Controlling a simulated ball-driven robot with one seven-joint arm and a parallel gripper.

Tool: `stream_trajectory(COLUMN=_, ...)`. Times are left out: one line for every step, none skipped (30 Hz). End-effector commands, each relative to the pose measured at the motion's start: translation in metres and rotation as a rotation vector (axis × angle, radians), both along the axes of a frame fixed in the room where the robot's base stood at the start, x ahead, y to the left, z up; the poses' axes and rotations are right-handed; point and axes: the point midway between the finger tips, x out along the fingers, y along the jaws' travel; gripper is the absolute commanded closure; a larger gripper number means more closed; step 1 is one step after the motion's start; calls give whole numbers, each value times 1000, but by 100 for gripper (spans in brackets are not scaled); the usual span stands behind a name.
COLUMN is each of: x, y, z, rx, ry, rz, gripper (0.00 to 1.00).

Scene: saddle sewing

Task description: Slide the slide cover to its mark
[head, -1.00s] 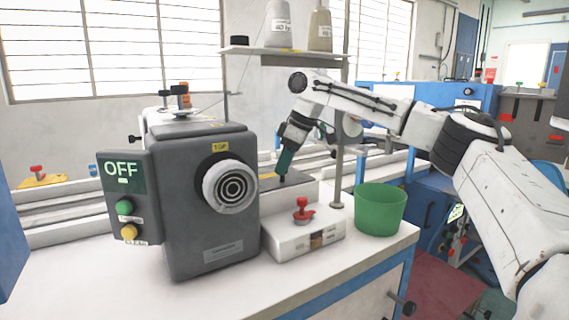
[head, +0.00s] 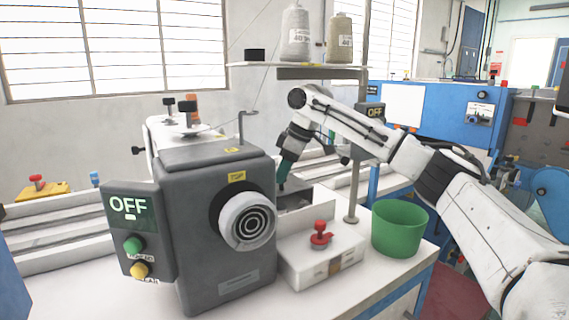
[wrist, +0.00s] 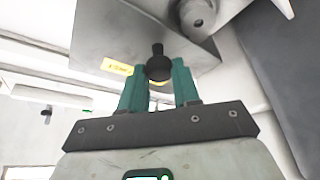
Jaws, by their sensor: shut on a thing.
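The slide cover (wrist: 105,35) is a flat grey metal plate with a yellow label and a black knob (wrist: 158,66) in the wrist view. My gripper (wrist: 158,76) has its two teal fingers closed on either side of that knob. In the head view my gripper (head: 283,178) points down at the sewing machine's bed, just right of the grey machine head (head: 205,210). The cover is mostly hidden there by the machine head and my fingers. I cannot make out its mark for certain.
A white block with a red knob (head: 320,234) stands in front of the bed. A green bin (head: 399,228) and an upright post (head: 352,190) are to its right. The thread shelf (head: 300,66) hangs above. The control panel (head: 131,215) reads OFF.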

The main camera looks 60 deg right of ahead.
Motion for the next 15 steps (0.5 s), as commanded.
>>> stream_trajectory(x=3, y=-2, z=7, rx=3, ry=-5, rz=-1, gripper=100)
stream_trajectory(x=5, y=-3, z=7, rx=2, ry=-6, rz=-1, gripper=100)
stream_trajectory(x=8, y=-5, z=8, rx=2, ry=-8, rz=-1, gripper=100)
stream_trajectory(x=10, y=-6, z=9, rx=2, ry=-8, rz=-2, gripper=100)
stream_trajectory(x=12, y=-8, z=9, rx=1, ry=-9, rz=-3, gripper=100)
stream_trajectory(x=15, y=-9, z=9, rx=2, ry=-9, rz=-2, gripper=100)
stream_trajectory(x=17, y=-11, z=9, rx=1, ry=-8, rz=-3, gripper=100)
stream_trajectory(x=19, y=-12, z=8, rx=2, ry=-8, rz=-3, gripper=100)
stream_trajectory(x=21, y=-13, z=7, rx=1, ry=-6, rz=-4, gripper=100)
stream_trajectory(x=22, y=-14, z=7, rx=1, ry=-6, rz=-2, gripper=100)
stream_trajectory(x=23, y=-14, z=6, rx=1, ry=-4, rz=-2, gripper=100)
stream_trajectory(x=24, y=-15, z=5, rx=0, ry=-2, rz=-4, gripper=100)
stream_trajectory(x=24, y=-16, z=4, rx=-1, ry=-1, rz=-4, gripper=100)
stream_trajectory(x=25, y=-17, z=3, rx=-1, ry=-1, rz=-5, gripper=100)
stream_trajectory(x=25, y=-17, z=2, rx=-2, ry=-2, rz=-4, gripper=100)
